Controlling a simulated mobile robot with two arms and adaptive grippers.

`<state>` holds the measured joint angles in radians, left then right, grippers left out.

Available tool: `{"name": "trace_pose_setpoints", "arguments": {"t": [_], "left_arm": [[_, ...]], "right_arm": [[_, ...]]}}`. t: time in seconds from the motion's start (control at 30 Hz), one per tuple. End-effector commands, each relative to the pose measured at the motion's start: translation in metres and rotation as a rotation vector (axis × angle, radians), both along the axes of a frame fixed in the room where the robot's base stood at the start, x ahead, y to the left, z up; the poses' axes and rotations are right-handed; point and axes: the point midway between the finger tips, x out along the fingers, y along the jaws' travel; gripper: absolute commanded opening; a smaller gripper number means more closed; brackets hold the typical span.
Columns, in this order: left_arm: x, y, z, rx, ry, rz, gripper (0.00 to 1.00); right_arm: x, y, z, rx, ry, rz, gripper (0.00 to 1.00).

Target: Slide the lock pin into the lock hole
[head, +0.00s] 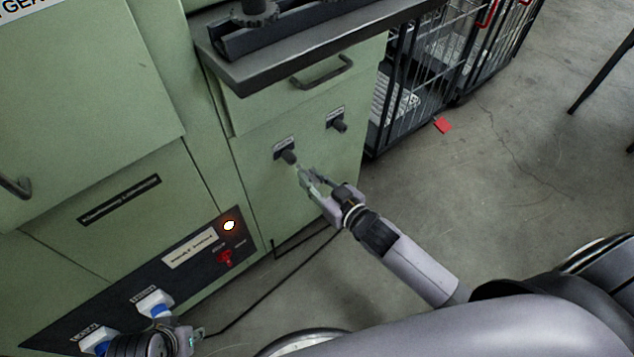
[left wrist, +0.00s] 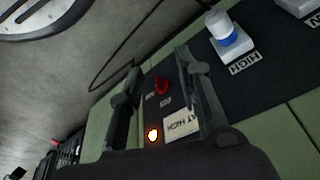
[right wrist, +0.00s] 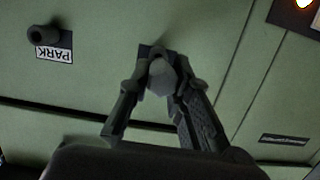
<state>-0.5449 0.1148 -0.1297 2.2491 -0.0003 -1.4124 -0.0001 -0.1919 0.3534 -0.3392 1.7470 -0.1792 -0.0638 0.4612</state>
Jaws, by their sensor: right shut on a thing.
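My right gripper (head: 302,170) is shut on a grey, round-ended lock pin (right wrist: 161,77) at the cabinet's lower green panel. In the head view a dark round fitting (head: 287,156) under a small label lies just ahead of the fingertips. The pin covers the hole there, so I cannot tell how deep it sits. To the right is a second dark tube, the PARK fitting (head: 339,125); it also shows in the right wrist view (right wrist: 42,35) and looks empty. My left gripper (left wrist: 158,72) is open and empty, facing the black switch panel.
The switch panel (head: 190,262) has a lit lamp (head: 229,225), a red switch (head: 224,258) and white-and-blue knobs (head: 155,303). A drawer handle (head: 322,72) and a grey worktop (head: 300,48) are above the fittings. Wire cages (head: 420,75) stand right; floor beyond is mostly clear.

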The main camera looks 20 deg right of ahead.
Motion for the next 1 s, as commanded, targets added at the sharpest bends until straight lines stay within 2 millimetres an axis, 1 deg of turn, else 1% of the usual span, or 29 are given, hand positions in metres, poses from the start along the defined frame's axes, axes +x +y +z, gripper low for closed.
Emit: {"name": "trace_pose_setpoints", "arguments": {"t": [0.77,1.0], "left_arm": [[0.001,0.000,0.002,-0.001,-0.005,0.001,0.32],[-0.002,0.000,-0.009,0.001,0.010,0.000,0.32]], "right_arm": [[0.001,0.001,0.001,0.000,-0.001,0.000,0.00],[0.002,0.000,0.001,0.001,-0.001,0.000,0.00]]}}
